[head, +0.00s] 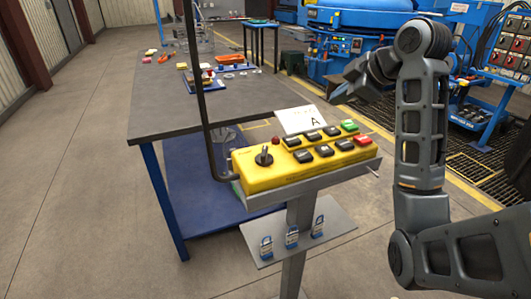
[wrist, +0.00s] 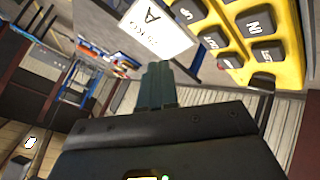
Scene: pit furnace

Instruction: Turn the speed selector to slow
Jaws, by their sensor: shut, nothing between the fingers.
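The yellow control box (head: 300,168) sits on a grey stand. A black rotary knob (head: 264,157), which looks like the speed selector, stands up at the left end of its top face. Its setting is too small to read. My gripper (head: 343,94) is above and behind the box, to the right of the knob and well apart from it. In the wrist view my gripper's fingers (wrist: 158,75) are together and empty.
A white card marked A (head: 300,120) stands behind the box. A red button (head: 276,140) and a green button (head: 349,126) are on it. A dark upright pole (head: 200,90) rises at its left.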

